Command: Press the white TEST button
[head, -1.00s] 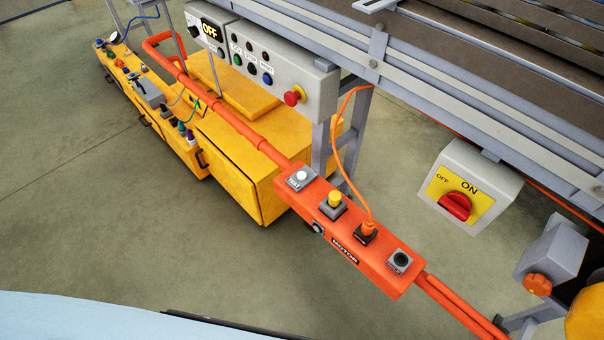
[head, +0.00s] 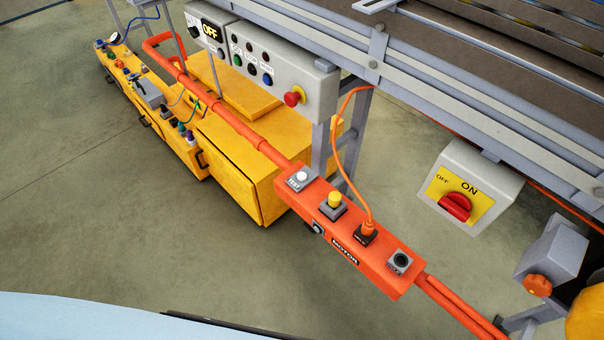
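The white TEST button (head: 301,175) sits on a grey plate at the upper left end of the orange MOTOR box (head: 325,223). A label that appears to read TEST is on the plate in front of it. Nothing touches or covers the button. The same box carries a yellow button (head: 334,198), a socket with an orange plug and cable (head: 368,230), and a dark round button or socket (head: 401,260). Neither of my grippers is in the head view.
A grey panel (head: 275,45) with small buttons and a red mushroom knob (head: 295,96) is behind. A red rotary switch (head: 455,207) on a grey box points to ON at right. A yellow cabinet (head: 230,165) and yellow cart (head: 170,130) stand left. The floor in front is clear.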

